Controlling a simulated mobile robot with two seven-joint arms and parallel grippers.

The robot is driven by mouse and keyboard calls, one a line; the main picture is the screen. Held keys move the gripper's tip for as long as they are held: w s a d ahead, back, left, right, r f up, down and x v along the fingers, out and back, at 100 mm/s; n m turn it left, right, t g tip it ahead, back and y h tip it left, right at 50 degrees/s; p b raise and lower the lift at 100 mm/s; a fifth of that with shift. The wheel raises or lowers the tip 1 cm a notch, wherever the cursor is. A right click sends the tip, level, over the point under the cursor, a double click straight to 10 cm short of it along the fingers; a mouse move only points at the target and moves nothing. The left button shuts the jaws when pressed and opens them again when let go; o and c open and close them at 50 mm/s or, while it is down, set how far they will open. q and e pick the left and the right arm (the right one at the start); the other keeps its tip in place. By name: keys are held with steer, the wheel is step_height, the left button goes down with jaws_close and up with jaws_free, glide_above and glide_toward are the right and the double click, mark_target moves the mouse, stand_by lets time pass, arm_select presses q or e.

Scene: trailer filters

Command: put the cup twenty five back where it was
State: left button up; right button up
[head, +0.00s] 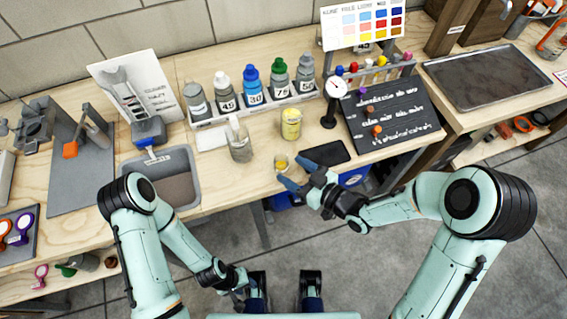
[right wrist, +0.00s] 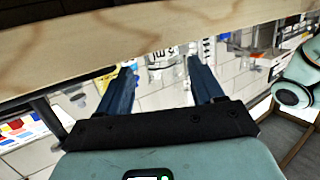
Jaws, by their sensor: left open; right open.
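A small cup (head: 281,162) with yellowish contents stands near the front edge of the bench in the head view; no number on it is readable. My right gripper (head: 299,174) is open, its blue fingers spread just in front of the cup and pointing towards it. In the right wrist view the open gripper (right wrist: 160,88) has nothing held between its fingers, and labelled containers show blurred beyond them. My left gripper (head: 243,298) is low in front of the bench, away from the cup, and holds nothing that I can see.
Numbered bottles (head: 250,85) stand in a rack behind. A yellow jar (head: 291,123) and a clear bottle (head: 239,140) stand near the cup.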

steer(key=v, duration=0.7)
steer(key=shift+s+d, duration=0.1)
stand_by(0.4)
